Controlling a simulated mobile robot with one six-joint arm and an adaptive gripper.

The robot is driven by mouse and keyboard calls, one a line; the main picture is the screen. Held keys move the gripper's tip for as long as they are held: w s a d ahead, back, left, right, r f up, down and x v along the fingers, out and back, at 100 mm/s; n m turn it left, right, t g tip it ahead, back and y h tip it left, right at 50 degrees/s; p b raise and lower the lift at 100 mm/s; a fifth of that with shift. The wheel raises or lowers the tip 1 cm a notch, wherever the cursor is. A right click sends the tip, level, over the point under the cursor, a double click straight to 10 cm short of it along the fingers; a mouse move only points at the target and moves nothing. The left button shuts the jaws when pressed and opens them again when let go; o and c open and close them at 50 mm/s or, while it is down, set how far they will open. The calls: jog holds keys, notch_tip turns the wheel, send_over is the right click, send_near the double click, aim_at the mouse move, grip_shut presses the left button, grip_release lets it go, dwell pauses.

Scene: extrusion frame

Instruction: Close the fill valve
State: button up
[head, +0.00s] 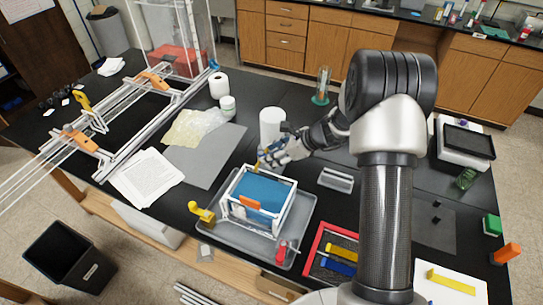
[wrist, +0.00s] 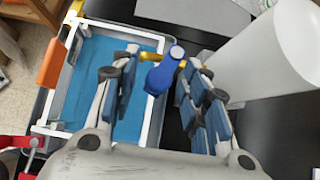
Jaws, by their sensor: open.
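A valve with a blue lever handle (wrist: 163,76) and a brass body (wrist: 180,62) sits at the edge of a white extrusion frame (wrist: 65,65); I take it for the fill valve. In the wrist view the handle lies between my gripper's (wrist: 160,62) open fingers, with visible gaps on both sides. The handle points back toward the palm. In the head view my gripper (head: 268,158) is at the back corner of the white frame (head: 226,208), and the valve is small and mostly hidden there.
The frame holds a blue sheet or liquid (head: 262,189) and stands in a grey tray (head: 230,248). A white cylinder (head: 270,125) stands close behind my gripper; it fills the right of the wrist view (wrist: 275,55). A yellow clamp-like part (head: 203,212) and a red one (head: 284,252) flank the frame.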

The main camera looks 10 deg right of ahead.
jog(key=shift+w+a+f, duration=0.25)
jog(key=shift+a+f, duration=0.1)
jog(key=shift+f, duration=0.05)
jog(key=shift+c, duration=0.6)
grip_shut()
jog(key=shift+w+d+r+n+g+y+p, duration=0.1)
jog(key=shift+w+d+n+g+y+p, duration=0.25)
jog(key=shift+n+g+p, duration=0.5)
jog(key=shift+w+d+n+g+y+b, duration=0.2)
jog(key=shift+n+g, duration=0.2)
jog(key=shift+n, duration=0.3)
jog(key=shift+w+d+n+g+y+b, duration=0.2)
jog(key=shift+n+g, duration=0.15)
jog(key=shift+n, duration=0.3)
jog(key=shift+s, duration=0.1)
jog(key=shift+o, duration=0.6)
grip_release()
